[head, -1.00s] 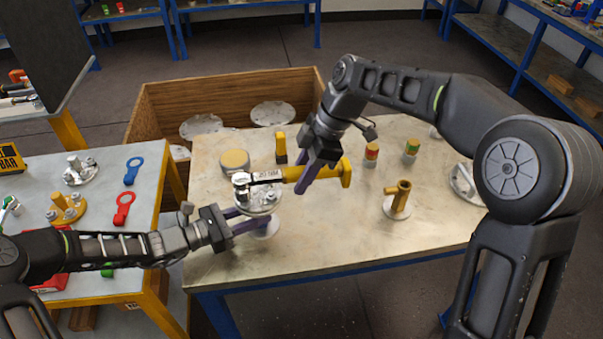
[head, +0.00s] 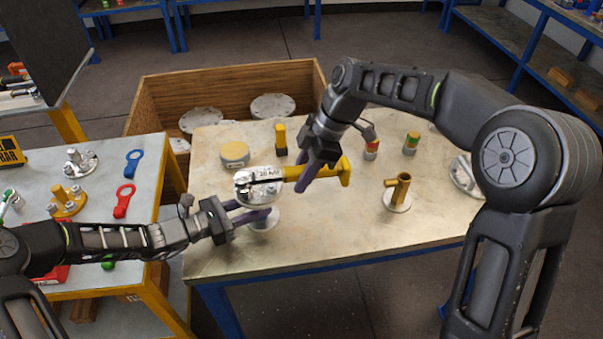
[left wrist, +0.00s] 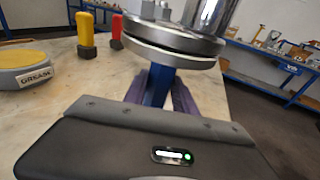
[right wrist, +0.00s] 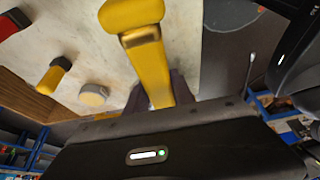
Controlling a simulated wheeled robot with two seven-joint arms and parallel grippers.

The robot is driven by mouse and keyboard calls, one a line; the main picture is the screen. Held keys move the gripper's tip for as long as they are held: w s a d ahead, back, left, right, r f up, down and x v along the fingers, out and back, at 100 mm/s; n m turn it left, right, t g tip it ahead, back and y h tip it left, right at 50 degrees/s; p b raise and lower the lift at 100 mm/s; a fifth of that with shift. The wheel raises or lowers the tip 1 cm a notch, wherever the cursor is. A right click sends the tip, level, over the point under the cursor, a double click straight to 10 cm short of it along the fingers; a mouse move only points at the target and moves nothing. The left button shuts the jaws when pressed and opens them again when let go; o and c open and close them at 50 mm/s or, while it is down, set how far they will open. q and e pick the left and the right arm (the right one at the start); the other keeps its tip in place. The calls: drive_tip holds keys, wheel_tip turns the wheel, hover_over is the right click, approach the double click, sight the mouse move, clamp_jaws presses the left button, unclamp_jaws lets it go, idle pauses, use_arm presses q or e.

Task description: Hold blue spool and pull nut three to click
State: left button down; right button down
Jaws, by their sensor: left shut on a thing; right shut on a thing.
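The torque wrench (head: 292,173) has a yellow handle and a pale section marked with a 20 N·m label. My right gripper (head: 303,188) is shut on its handle, also seen in the right wrist view (right wrist: 150,65). The wrench's head end lies over the top flange (head: 250,193) of the vessel. In the left wrist view the blue spool (left wrist: 158,88) stands upright under stacked metal flanges (left wrist: 165,45). My left gripper (head: 262,212) is shut on the spool from the left. The nuts under the wrench head are too small to tell apart, and I cannot read their numbers.
A grease tin (head: 234,153) and an upright yellow-handled tool (head: 281,140) stand behind the vessel. A brass fitting (head: 398,190) stands to the right. The left table (head: 120,230) holds flanges and red and blue tools. The front of the work table is clear.

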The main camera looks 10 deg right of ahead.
drive_tip(key=shift+m+t, duration=0.3)
drive_tip(key=shift+m, duration=0.5)
drive_tip(key=shift+s+r, duration=0.25)
drive_tip(key=shift+r, duration=0.6)
drive_tip(key=shift+s+r, duration=0.3)
drive_tip(key=shift+r, duration=0.6)
drive_tip(key=shift+s+r, duration=0.25)
drive_tip(key=shift+r, duration=0.6)
use_arm(q)
drive_tip(key=c, duration=0.9)
unclamp_jaws()
drive_tip(key=shift+a, duration=0.1)
drive_tip(key=v, duration=1.2)
